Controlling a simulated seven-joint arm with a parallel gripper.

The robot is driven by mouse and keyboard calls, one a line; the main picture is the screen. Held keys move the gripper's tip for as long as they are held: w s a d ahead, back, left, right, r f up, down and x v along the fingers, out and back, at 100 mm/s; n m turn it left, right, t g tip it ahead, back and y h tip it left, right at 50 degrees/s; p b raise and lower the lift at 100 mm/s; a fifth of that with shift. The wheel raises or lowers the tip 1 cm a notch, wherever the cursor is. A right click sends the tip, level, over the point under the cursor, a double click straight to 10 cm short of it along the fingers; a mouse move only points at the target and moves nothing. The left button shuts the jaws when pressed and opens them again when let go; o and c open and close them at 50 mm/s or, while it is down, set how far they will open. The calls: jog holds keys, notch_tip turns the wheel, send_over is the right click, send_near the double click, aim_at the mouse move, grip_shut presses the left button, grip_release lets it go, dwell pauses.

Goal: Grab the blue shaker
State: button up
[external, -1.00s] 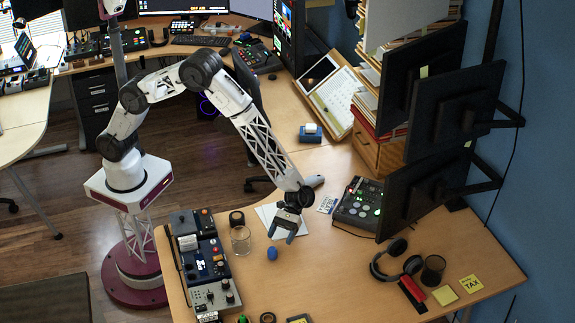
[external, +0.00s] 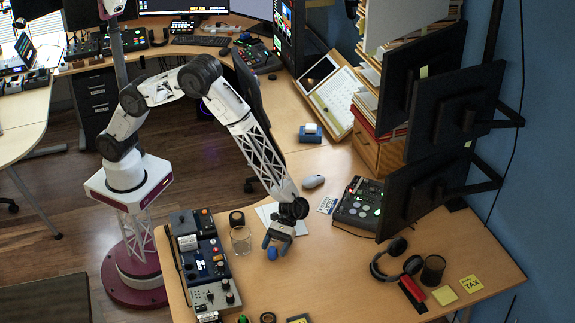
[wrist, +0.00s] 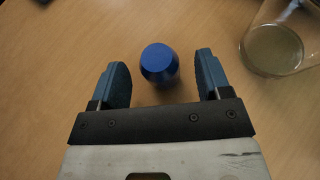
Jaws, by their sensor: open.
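The blue shaker (external: 272,254) stands on the wooden desk, a small blue rounded thing with a flat top. In the wrist view the shaker (wrist: 159,63) lies between the lines of my two fingers, around the level of their tips, with space on both sides. My gripper (wrist: 161,72) is open and empty, with blue finger pads. In the external view my gripper (external: 275,245) is low over the desk, right at the shaker and partly overlapping it. I cannot tell the exact height of the fingertips.
A clear glass (external: 240,240) stands just left of the shaker; the glass (wrist: 277,48) shows at the right in the wrist view. A control panel (external: 205,262) lies farther left. Headphones (external: 392,262) and a dark cup (external: 432,270) are at the right. The desk in front is mostly clear.

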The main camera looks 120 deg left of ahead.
aim_at(272, 249)
jog(key=shift+x, duration=1.1)
jog(key=shift+c, duration=0.5)
jog(key=c, duration=0.9)
jog(key=shift+r, duration=0.2)
jog(key=shift+r, duration=4.85)
